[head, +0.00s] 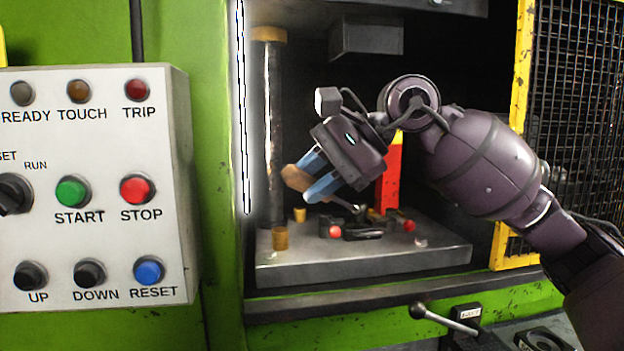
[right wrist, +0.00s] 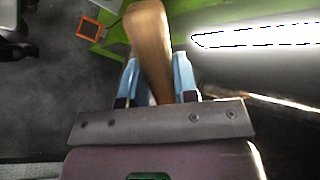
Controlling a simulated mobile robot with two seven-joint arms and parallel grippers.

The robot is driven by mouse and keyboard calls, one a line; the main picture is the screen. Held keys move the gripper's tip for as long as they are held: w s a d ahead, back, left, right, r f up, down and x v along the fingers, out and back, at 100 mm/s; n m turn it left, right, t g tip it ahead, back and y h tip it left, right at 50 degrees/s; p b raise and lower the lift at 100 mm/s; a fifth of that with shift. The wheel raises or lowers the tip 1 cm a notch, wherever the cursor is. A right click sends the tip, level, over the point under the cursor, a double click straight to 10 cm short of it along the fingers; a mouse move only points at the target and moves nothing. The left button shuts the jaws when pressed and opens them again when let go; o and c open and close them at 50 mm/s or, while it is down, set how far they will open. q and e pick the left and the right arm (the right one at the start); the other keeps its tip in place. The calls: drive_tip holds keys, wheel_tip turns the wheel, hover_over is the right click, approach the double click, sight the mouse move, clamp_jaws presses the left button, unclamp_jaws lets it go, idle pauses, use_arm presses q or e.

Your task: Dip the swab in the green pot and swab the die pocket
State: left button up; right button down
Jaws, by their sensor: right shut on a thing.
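My right gripper (head: 308,178) is inside the press opening, above the bed. Its blue fingers are shut on the wooden handle (head: 294,177) of the swab. In the right wrist view the handle (right wrist: 150,45) sits between both fingers (right wrist: 154,82). A thin dark part, seemingly the swab's far end, shows below the gripper near the die; whether it touches is unclear. The dark die (head: 364,234) lies on the press bed, with red round parts at its sides; its pocket is hard to make out. The green pot and my left gripper are not in view.
The grey press bed (head: 290,268) has short brass posts (head: 280,238). A steel column (head: 269,130) stands at left and a red-yellow post (head: 392,165) behind. The press ram (head: 367,36) hangs above. A control panel (head: 95,190) is at left; a lever (head: 445,318) sits below the bed.

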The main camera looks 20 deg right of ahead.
drive_tip(key=shift+f+b, duration=0.3)
drive_tip(key=shift+f, duration=0.15)
idle(0.3)
drive_tip(key=shift+f, duration=0.2)
idle(0.7)
drive_tip(key=shift+f+b, duration=0.1)
drive_tip(key=shift+b, duration=0.2)
idle(0.3)
drive_tip(key=shift+w+d, duration=0.1)
drive_tip(key=shift+w, duration=0.2)
idle(0.4)
drive_tip(key=shift+s, duration=0.2)
idle(0.3)
drive_tip(key=shift+s, duration=0.4)
drive_tip(key=shift+w, duration=0.1)
